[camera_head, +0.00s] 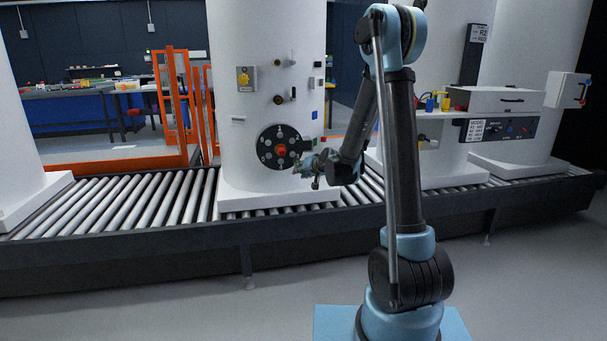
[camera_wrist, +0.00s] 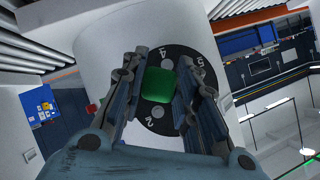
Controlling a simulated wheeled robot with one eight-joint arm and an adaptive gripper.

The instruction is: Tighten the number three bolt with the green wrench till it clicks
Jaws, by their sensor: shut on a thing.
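The green wrench (camera_wrist: 160,85) shows as a green block between the two fingers of my gripper (camera_head: 314,166) in the wrist view, and the fingers are shut on it. Behind it is the black round flange (camera_head: 267,150) on the white tank (camera_head: 245,120), with a red centre (camera_head: 281,151) and round bolts in the head view. In the wrist view the flange (camera_wrist: 180,57) shows the numerals 4, 5 and 2. I cannot see the number three; the wrench and fingers cover part of the flange. Whether the wrench sits on a bolt cannot be told.
The tank stands on a roller conveyor (camera_head: 130,203). Small fittings and a yellow switch (camera_head: 245,79) are on the tank above the flange. Another tank with a control panel (camera_head: 495,130) stands at right. An orange frame (camera_head: 165,95) is behind at left.

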